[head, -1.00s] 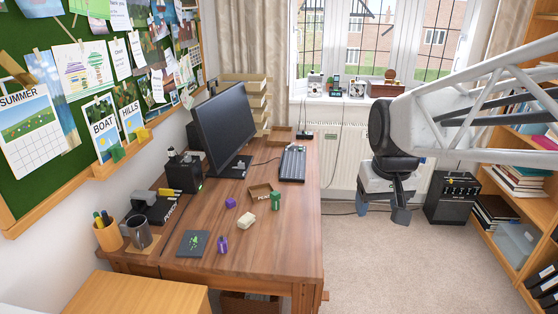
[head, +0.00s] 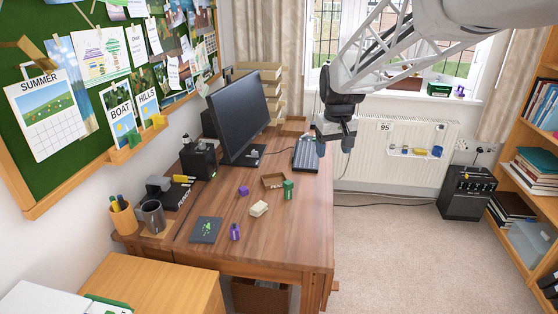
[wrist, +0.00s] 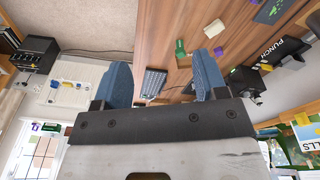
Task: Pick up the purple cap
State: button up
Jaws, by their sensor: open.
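I cannot tell for certain which is the purple cap. My gripper (head: 335,145) hangs above the desk's right edge by the keyboard, well apart from both, toward the window. In the wrist view my gripper (wrist: 162,75) shows two blue fingers spread apart with nothing between them. A purple thing (wrist: 253,2) is partly cut off at that view's top edge.
A monitor (head: 236,115) and a keyboard (head: 306,154) are behind. A mug (head: 153,216) and dark card (head: 206,230) are at left. The desk's front right is clear.

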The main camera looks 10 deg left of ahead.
jog(key=w+a+f+n, duration=0.1)
jog(key=w+a+f, duration=0.3)
jog(key=w+a, duration=0.4)
jog(key=n+g, duration=0.1)
jog(key=n, duration=0.4)
send_over(243, 188)
jog(key=f, duration=2.5)
jog(key=shift+d+f, duration=0.25)
jog(key=shift+d, duration=0.05)
jog(key=shift+w+a+f, duration=0.1)
jog(key=shift+a+f, duration=0.15)
jog(key=shift+f, duration=0.05)
jog(key=shift+f, duration=1.3)
jog(key=shift+f, duration=2.6)
